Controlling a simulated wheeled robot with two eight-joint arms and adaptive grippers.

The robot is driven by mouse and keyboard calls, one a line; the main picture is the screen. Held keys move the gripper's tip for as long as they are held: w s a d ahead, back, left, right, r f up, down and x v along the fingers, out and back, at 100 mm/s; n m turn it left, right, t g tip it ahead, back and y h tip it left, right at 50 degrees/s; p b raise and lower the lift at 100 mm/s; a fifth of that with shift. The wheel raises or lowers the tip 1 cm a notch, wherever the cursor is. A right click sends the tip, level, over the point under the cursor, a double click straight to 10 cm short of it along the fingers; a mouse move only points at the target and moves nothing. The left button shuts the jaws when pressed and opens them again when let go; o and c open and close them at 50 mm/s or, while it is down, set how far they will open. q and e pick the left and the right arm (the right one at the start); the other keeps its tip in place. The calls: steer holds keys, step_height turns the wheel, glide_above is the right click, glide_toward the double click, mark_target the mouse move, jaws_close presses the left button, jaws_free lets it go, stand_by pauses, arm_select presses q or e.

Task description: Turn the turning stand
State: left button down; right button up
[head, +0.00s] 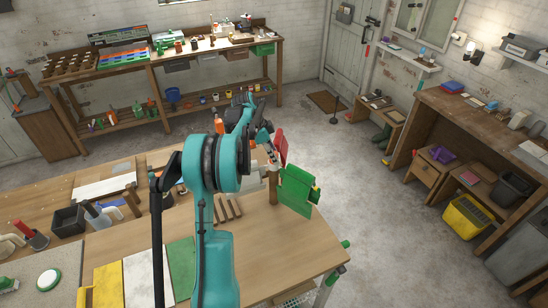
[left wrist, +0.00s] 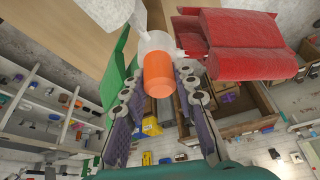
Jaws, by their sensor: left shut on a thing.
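The turning stand is a wooden post (head: 273,188) on the workbench with a red panel (head: 281,147) and a green panel (head: 297,188) around its top. In the left wrist view the red panel (left wrist: 240,45) is at upper right and the green panel (left wrist: 115,62) at left. A white hub (left wrist: 156,42) with an orange knob (left wrist: 158,78) sits between them. My left gripper (head: 268,152) is at the stand's top. In the left wrist view its fingers (left wrist: 158,72) straddle the orange knob and are shut on it. My right gripper is out of view.
The wooden workbench (head: 270,250) has free room in front of the stand. Colored sheets (head: 180,262), a slotted wooden piece (head: 228,208) and a black bin (head: 68,219) lie left of it. Open floor (head: 385,215) is to the right, with a yellow crate (head: 465,218).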

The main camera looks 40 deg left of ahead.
arm_select(q)
steer(key=m+g+h, duration=0.1)
steer(key=m, duration=0.3)
steer(key=shift+m+b, duration=0.35)
steer(key=shift+m, duration=0.05)
steer(key=shift+g, duration=0.3)
steer(key=c, duration=1.2)
jaws_free()
steer(key=v, duration=1.2)
steer(key=shift+a, duration=0.1)
